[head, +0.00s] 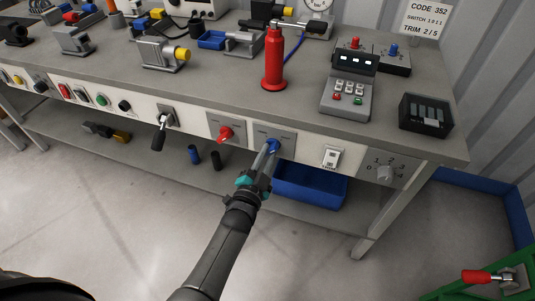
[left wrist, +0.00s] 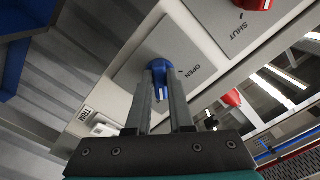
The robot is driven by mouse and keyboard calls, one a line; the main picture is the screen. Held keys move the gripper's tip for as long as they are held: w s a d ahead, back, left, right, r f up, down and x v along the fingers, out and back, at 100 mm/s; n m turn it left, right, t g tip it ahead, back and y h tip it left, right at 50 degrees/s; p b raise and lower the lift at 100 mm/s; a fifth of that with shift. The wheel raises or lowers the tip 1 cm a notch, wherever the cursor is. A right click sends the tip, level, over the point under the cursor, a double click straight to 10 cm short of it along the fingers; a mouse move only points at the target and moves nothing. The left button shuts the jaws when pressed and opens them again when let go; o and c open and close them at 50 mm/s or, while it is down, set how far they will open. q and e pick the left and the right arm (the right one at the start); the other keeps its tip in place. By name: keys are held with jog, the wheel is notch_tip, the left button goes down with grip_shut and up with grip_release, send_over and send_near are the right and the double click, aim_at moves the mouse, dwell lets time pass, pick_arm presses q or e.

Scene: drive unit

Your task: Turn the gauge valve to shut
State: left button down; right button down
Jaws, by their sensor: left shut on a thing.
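A blue knob (head: 272,146) sits on a grey plate (head: 287,136) on the bench's front panel. My left gripper (head: 267,151) reaches up to it from below and is shut on it. In the left wrist view the two fingers lie on either side of the blue knob (left wrist: 158,68), which has a white mark on its near end. The word OPEN is printed on the plate beside it. A red knob (head: 226,133) is on the neighbouring plate to the left, where the left wrist view shows the word SHUT. My right gripper is out of view.
A white switch (head: 332,157) and a numbered dial (head: 384,173) are right of the blue knob. A black-handled lever (head: 159,133) is left. A blue bin (head: 309,188) stands below on the lower shelf. A red cylinder (head: 274,60) stands on the bench top. The floor in front is clear.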

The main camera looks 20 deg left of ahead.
pick_arm(q)
jog(key=shift+m, duration=0.4)
jog(key=c, duration=0.8)
grip_release()
jog(key=shift+s, duration=0.5)
jog(key=s+p, duration=0.4)
jog(key=s, duration=1)
jog(key=shift+a, duration=0.3)
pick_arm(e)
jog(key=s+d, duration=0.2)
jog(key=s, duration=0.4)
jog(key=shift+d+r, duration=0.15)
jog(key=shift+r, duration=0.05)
pick_arm(q)
jog(key=shift+s, duration=0.1)
